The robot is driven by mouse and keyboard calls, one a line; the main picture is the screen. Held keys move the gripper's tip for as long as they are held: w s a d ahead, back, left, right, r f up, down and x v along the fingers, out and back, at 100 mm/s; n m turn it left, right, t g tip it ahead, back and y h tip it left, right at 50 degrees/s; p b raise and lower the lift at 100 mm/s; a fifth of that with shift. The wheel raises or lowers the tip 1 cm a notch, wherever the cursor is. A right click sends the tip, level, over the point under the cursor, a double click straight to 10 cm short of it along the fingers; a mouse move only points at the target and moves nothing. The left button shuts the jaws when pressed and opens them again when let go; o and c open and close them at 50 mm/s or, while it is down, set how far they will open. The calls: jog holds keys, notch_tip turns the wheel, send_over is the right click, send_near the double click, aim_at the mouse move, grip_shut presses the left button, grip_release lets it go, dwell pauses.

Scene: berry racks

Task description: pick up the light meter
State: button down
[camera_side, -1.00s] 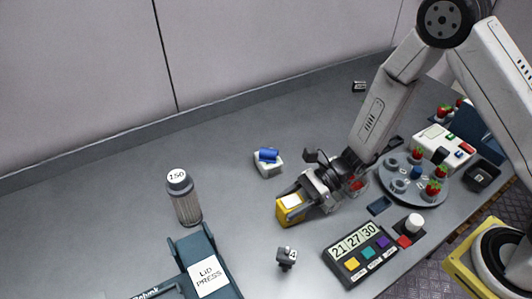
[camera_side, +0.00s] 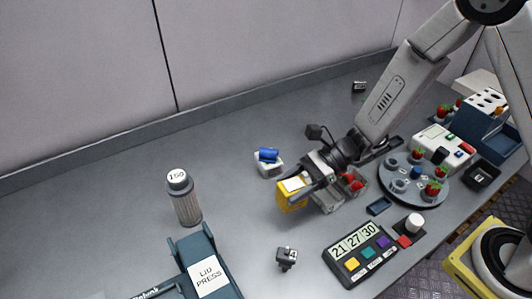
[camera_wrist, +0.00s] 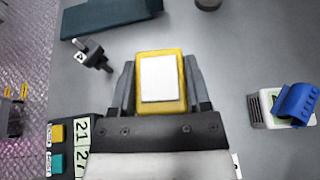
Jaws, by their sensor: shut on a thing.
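A yellow block with a white face (camera_side: 291,196), which I take to be the light meter, is at the middle of the side view. My gripper (camera_side: 301,187) is shut on it, one finger along each side. In the wrist view the meter (camera_wrist: 160,78) sits upright between the fingers of my gripper (camera_wrist: 159,68), white face towards the camera. In the side view it looks a little above the table, though its lower edge is partly hard to judge.
Close by are a white unit with a blue top (camera_side: 268,163), a strawberry punnet (camera_side: 351,184), a small dark device (camera_side: 286,258) and a timer (camera_side: 360,253). The lid press (camera_side: 207,265), a grey bottle (camera_side: 184,200) and a round rack (camera_side: 432,197) stand farther off. The back left is clear.

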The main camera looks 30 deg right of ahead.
aim_at(294, 183)
jog(key=shift+r, duration=2.1)
